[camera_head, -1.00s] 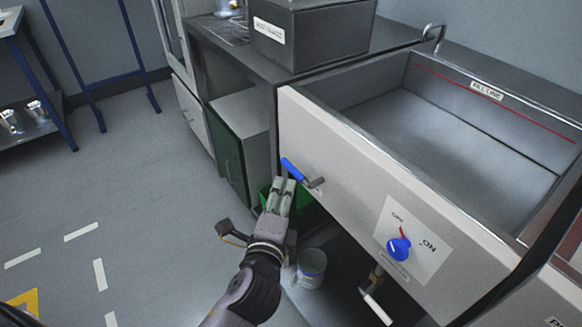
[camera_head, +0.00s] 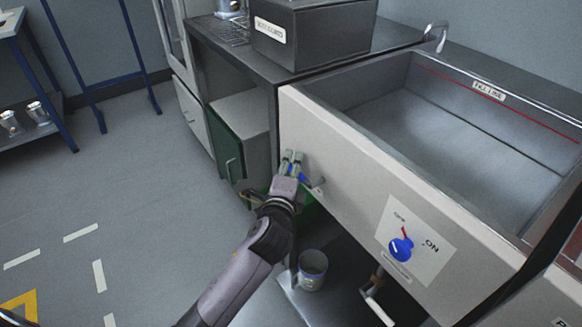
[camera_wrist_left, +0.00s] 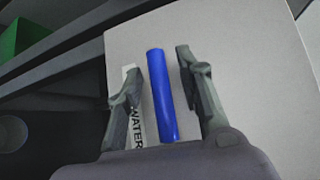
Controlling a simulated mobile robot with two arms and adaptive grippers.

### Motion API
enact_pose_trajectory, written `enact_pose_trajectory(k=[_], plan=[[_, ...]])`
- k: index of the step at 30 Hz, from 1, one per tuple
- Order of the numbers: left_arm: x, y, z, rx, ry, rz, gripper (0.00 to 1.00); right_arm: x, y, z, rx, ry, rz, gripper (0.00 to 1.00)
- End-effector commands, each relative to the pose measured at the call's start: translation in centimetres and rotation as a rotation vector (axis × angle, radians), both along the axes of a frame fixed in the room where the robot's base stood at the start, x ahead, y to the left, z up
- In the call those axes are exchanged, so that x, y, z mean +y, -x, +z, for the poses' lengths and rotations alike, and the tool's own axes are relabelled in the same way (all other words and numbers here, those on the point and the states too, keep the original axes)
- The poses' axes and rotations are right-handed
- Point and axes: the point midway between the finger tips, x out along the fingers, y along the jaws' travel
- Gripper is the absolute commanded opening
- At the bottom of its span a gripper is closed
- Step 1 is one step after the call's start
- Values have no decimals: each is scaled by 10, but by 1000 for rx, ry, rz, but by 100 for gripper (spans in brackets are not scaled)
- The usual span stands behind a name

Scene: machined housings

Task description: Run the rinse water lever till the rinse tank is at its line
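The blue rinse water lever (camera_head: 297,175) sticks out from the white front panel of the tank. My left gripper (camera_head: 291,157) is at the lever; in the left wrist view the blue handle (camera_wrist_left: 161,95) lies between the two spread fingers (camera_wrist_left: 158,75), with gaps on both sides. A label reading WATER (camera_wrist_left: 136,110) is partly hidden behind the left finger. The rinse tank (camera_head: 400,150) is an open basin with a red fill line (camera_head: 445,78) on its back wall. Its grey inside shows no clear water level. My right gripper is not in view.
A blue knob (camera_head: 401,247) marked ON sits on the panel right of the lever. A grey labelled box (camera_head: 330,35) stands on the counter behind. A bucket (camera_head: 312,268) stands under the panel. A green cabinet door (camera_head: 228,150) is left. The floor at left is open.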

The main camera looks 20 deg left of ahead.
Motion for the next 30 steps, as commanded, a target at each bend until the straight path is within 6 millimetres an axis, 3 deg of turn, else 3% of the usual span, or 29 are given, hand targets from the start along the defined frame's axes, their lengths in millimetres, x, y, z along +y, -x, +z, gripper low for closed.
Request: enact_pose_trajectory(k=[14,30], plan=[[0,0,0,1,0,0,0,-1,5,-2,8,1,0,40],[0,1,-1,2,1,0,0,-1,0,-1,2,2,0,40]])
